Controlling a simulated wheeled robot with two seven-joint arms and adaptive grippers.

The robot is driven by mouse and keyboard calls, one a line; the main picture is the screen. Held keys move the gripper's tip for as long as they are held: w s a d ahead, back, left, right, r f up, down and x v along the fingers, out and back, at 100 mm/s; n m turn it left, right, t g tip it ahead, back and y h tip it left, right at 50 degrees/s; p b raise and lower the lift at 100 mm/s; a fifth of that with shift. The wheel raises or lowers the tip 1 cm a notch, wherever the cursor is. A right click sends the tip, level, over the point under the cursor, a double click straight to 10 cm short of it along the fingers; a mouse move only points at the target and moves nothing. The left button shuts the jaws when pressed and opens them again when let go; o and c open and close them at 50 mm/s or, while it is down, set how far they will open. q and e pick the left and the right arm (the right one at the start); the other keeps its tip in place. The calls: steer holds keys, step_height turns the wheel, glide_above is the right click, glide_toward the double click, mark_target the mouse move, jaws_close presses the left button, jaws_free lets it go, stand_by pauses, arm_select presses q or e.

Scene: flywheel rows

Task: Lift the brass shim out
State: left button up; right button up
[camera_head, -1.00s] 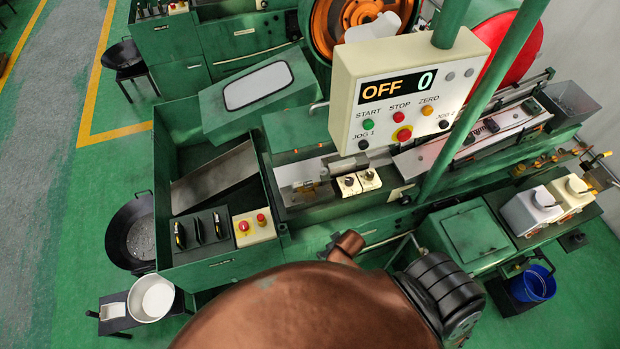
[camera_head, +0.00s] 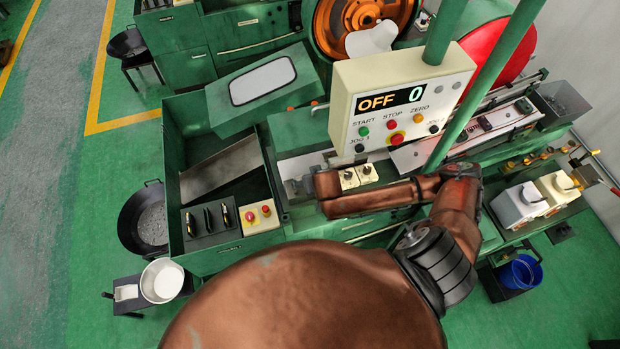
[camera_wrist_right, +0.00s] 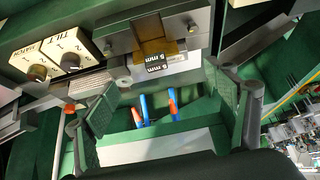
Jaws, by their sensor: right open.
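In the right wrist view a brass-coloured plate (camera_wrist_right: 146,28), which looks like the brass shim, stands in a grey metal holder. My left gripper is not in view.
Knobs on cream blocks (camera_wrist_right: 69,55) stand left of the holder. A green recess with blue and orange-tipped items (camera_wrist_right: 172,103) shows between the fingers. The control panel (camera_head: 397,100), reading OFF 0, hangs above the arm beside a green post (camera_head: 492,75).

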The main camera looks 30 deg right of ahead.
steer(key=x, duration=0.2)
steer(key=p+x, duration=0.1)
steer(key=x, duration=0.3)
steer(key=shift+w+d+f, duration=0.15)
steer(key=shift+w+d, duration=0.15)
steer(key=shift+d, duration=0.15)
steer(key=shift+w+f+p, duration=0.2)
steer(key=shift+f+p, duration=0.1)
steer(key=shift+f, duration=0.15)
steer(key=shift+c, duration=0.6)
steer(key=c, duration=1.4)
steer(key=shift+o, duration=0.2)
steer(key=shift+r, duration=0.1)
